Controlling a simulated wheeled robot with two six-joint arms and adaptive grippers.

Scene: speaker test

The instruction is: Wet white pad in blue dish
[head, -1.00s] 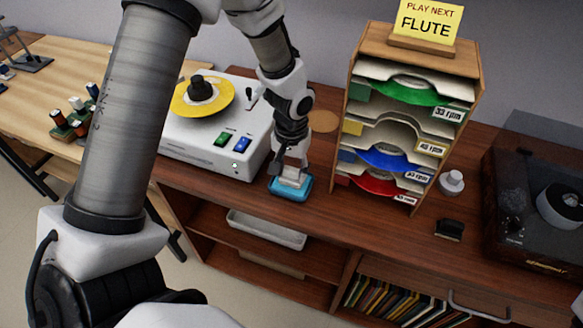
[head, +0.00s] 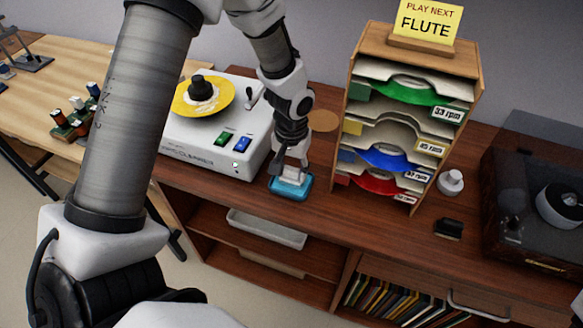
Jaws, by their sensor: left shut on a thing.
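The blue dish (head: 291,195) sits on the brown cabinet top near its front edge, right of the record cleaner. My left gripper (head: 290,172) points down over the dish and is shut on the white pad (head: 292,178). The pad is at the dish, within its rim as seen from above; I cannot tell how deep it sits. The fingers hide part of the pad. My right gripper is not in view.
The white record cleaner (head: 205,140) with a yellow-labelled disc stands close on the left. A wooden rack (head: 408,110) of record sleeves stands close on the right. A black brush (head: 449,228), a white knobbed piece (head: 451,183) and a turntable (head: 535,205) are further right.

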